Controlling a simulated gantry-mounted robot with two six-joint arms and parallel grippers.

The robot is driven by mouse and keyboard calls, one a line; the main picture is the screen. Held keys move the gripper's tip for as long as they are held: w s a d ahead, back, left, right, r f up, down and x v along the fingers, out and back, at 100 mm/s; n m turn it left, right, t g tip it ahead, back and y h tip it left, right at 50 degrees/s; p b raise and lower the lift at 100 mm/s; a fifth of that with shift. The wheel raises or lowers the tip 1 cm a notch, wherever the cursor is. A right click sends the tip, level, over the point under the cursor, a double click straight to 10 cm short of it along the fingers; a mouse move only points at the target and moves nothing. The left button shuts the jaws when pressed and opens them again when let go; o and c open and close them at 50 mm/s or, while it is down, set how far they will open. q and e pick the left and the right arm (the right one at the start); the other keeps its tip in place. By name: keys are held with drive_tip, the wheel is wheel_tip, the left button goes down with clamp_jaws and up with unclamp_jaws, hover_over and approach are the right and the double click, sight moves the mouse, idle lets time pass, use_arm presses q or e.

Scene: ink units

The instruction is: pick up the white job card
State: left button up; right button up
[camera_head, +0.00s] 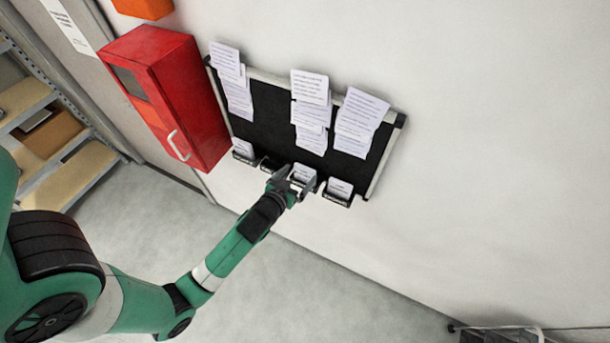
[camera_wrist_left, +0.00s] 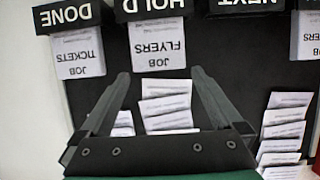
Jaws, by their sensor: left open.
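White job cards stand in small black holders along the board's bottom edge. In the left wrist view, seen upside down, a card reading JOB FLYERS (camera_wrist_left: 157,45) is in the HOLD holder (camera_wrist_left: 153,9), and a card reading JOB TICKETS (camera_wrist_left: 78,54) is in the DONE holder (camera_wrist_left: 68,15). The NEXT holder (camera_wrist_left: 246,6) shows no card. Another card (camera_wrist_left: 308,36) is partly cut off at the right edge. My left gripper (camera_head: 294,182) is open and empty in front of the holders. Its fingertips (camera_wrist_left: 163,76) point toward the JOB FLYERS card, one on each side; contact cannot be told.
Several printed sheets (camera_head: 310,88) hang in overlapping columns on the black board (camera_head: 268,110). A red cabinet (camera_head: 180,95) with a handle stands out from the wall left of the board. Shelving (camera_head: 52,130) is at the far left. The wall to the right is bare.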

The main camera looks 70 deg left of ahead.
sight(304, 170)
use_arm(q)
drive_tip(key=x, duration=0.5)
drive_tip(key=shift+w+f, duration=0.1)
drive_tip(key=c, duration=1)
